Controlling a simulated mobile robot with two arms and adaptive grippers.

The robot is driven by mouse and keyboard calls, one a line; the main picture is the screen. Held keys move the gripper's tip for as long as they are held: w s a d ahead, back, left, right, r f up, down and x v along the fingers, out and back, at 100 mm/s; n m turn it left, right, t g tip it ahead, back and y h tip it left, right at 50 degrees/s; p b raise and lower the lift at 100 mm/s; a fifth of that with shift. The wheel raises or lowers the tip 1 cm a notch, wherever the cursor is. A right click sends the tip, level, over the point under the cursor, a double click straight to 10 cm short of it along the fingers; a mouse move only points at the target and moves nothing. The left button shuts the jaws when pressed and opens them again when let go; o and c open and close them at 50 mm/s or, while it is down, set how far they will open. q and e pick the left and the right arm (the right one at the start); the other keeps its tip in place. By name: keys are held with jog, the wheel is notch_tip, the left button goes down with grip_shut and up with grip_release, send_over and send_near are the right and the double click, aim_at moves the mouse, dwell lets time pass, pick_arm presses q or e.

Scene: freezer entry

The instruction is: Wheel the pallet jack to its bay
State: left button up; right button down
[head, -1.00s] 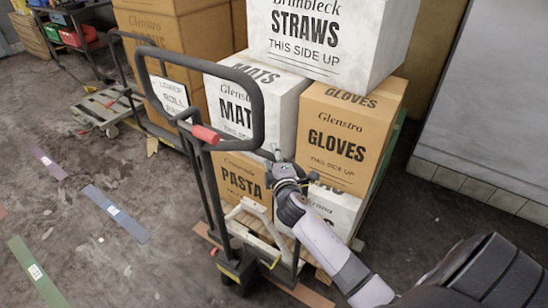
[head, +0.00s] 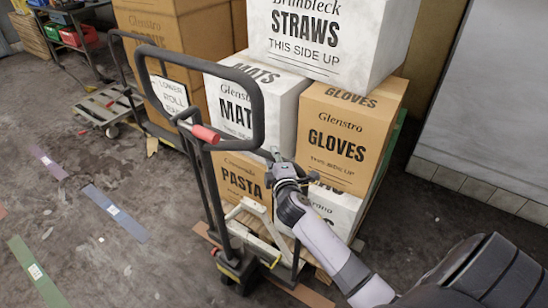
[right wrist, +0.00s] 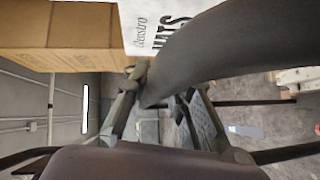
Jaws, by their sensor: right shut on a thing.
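The pallet jack (head: 222,215) stands upright in the middle of the head view, with a black loop handle (head: 257,108) and a red grip piece on it. Its forks go in under a pallet of stacked boxes, and the fork ends are hidden. My right gripper (head: 277,163) is at the lower right corner of the handle loop. In the right wrist view the thick dark handle tube (right wrist: 230,50) runs between the fingers, and the gripper is shut on it. My left gripper is not in view. I cannot tell which floor area is the bay.
Stacked cartons, including a gloves box (head: 345,140) and a straws box (head: 325,40), stand behind the jack. A flat cart (head: 105,103) stands at the left. A grey wall (head: 490,100) is at the right. Blue (head: 115,213) and green (head: 38,272) floor strips lie on open floor.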

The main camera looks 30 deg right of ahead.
jog(key=shift+d, duration=0.1)
jog(key=d, duration=0.1)
jog(key=w+d, duration=0.1)
jog(key=d, duration=0.1)
jog(key=shift+w+d+r, duration=0.15)
jog(key=shift+w+d, duration=0.25)
jog(key=c, duration=1.8)
grip_release()
jog(key=shift+d, duration=0.15)
jog(key=shift+o, duration=1.4)
jog(key=shift+s+a, duration=0.25)
jog(key=shift+a, duration=0.05)
jog(key=shift+o, duration=0.5)
jog(key=shift+w, duration=0.1)
jog(key=v, duration=1.2)
